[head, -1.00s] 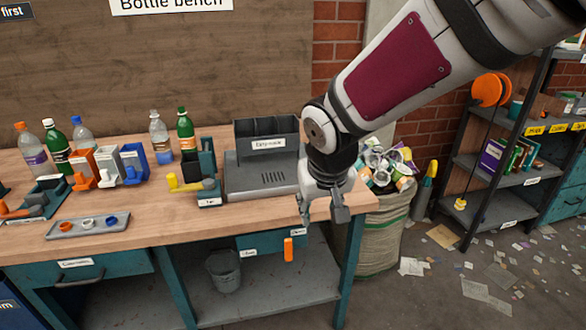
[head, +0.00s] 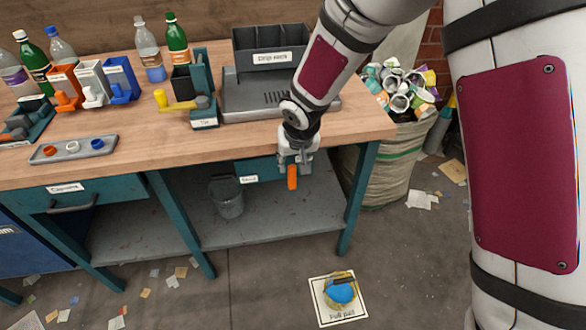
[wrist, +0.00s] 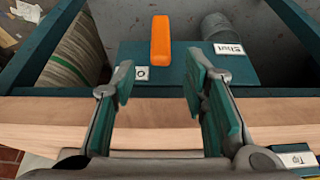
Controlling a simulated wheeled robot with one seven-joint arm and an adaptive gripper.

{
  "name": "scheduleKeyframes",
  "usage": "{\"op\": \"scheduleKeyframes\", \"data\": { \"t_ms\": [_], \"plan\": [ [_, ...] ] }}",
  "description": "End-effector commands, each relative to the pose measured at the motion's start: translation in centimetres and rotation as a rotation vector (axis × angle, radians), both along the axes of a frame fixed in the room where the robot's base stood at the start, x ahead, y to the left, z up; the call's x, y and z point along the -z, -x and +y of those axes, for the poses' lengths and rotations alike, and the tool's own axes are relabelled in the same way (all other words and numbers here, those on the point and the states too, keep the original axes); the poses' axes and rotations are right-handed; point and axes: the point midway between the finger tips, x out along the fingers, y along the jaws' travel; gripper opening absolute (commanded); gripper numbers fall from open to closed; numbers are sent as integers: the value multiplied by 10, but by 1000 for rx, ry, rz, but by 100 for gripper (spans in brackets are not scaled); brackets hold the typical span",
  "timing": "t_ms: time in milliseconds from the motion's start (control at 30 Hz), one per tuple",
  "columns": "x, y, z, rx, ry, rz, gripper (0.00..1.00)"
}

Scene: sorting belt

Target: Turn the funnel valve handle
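The orange valve handle (head: 292,178) hangs upright at the front edge of the bench, on a teal plate (wrist: 135,55). It also shows in the wrist view (wrist: 161,42), standing upright on the plate between two small labels, one reading "Shut". My gripper (head: 294,160) is just above the handle in the head view and hides the plate's right part. In the wrist view my gripper (wrist: 158,85) is open, its two teal-padded fingers apart with nothing between them. The handle lies beyond the fingertips, within the gap's width, apart from both pads. The funnel itself cannot be made out.
The wooden bench top (head: 150,150) runs close beneath my gripper. A grey bucket (head: 226,195) stands on the lower shelf. A sack of waste (head: 390,160) stands right of the bench. A marked mat (head: 340,313) lies on the floor, otherwise mostly open in front.

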Motion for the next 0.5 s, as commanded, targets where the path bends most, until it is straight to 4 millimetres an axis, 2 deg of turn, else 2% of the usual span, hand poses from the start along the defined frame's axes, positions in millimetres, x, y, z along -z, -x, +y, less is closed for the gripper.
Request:
{"op": "scheduleKeyframes", "data": {
  "t_ms": [33, 200, 500],
  "plan": [
    [12, -3, 1, -1, 2, 3, 40],
    [38, -14, 4, -1, 2, 2, 40],
    [57, -23, 6, 0, 1, 0, 40]
  ]
}}
